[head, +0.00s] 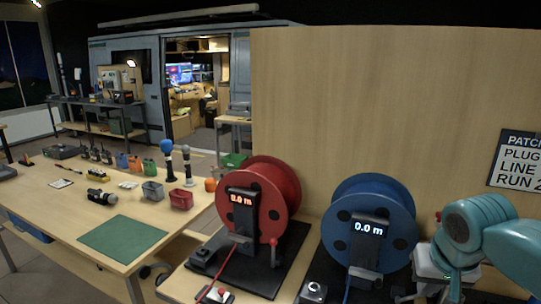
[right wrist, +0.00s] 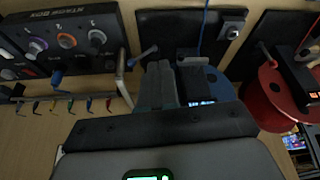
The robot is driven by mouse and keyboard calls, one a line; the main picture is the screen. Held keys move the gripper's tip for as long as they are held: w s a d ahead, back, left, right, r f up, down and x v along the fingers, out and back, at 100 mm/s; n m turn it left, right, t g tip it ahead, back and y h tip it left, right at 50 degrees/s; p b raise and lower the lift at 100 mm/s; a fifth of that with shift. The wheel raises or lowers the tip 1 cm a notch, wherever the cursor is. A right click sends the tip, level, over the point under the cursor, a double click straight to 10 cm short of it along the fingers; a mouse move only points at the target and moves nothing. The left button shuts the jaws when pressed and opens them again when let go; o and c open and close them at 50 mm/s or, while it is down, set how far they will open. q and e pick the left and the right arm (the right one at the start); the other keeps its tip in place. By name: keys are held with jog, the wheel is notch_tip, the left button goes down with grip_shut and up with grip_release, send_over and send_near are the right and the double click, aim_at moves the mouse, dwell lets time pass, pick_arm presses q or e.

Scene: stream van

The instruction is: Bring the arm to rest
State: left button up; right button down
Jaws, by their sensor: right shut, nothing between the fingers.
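My right arm comes in at the right edge of the head view. Its gripper (head: 454,289) points down beside the blue reel, partly cut off by the bottom edge. In the right wrist view my right gripper (right wrist: 175,82) has its two fingers together with nothing between them. The blue reel (head: 372,205), whose display reads 0.0 m, stands just left of the gripper in the head view. It also shows behind the fingers in the right wrist view (right wrist: 222,86). My left gripper is in neither view.
A red reel (head: 268,190) stands left of the blue one. A black stage box (right wrist: 65,40) with knobs and a row of coloured plugs (right wrist: 65,104) are near the gripper. A wood panel (head: 390,100) rises behind. A table (head: 60,205) with tools stands at left.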

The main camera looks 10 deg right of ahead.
jog(key=a+f+n+g+y, duration=0.1)
jog(key=a+f, duration=0.4)
jog(key=f, duration=0.5)
jog(key=a+f+n+y+b, duration=0.15)
jog(key=a+f, duration=0.35)
jog(key=f, duration=0.5)
jog(key=a+f+n+g+y, duration=0.1)
jog(key=a+f+y, duration=0.1)
jog(key=a+f, duration=0.5)
pick_arm(q)
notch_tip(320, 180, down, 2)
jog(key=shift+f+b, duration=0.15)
jog(key=shift+b, duration=0.25)
pick_arm(e)
jog(key=s+a+f+g, duration=0.1)
jog(key=s+a+f, duration=0.1)
jog(key=s+f, duration=0.6)
jog(key=s+a+f+m+y, duration=0.1)
jog(key=s+a+f, duration=0.2)
jog(key=s+f, duration=0.5)
notch_tip(320, 180, down, 2)
jog(key=shift+s+a+f+g, duration=0.15)
jog(key=shift+s+a+g, duration=0.15)
jog(key=shift+s+g, duration=0.1)
jog(key=shift+w, duration=0.1)
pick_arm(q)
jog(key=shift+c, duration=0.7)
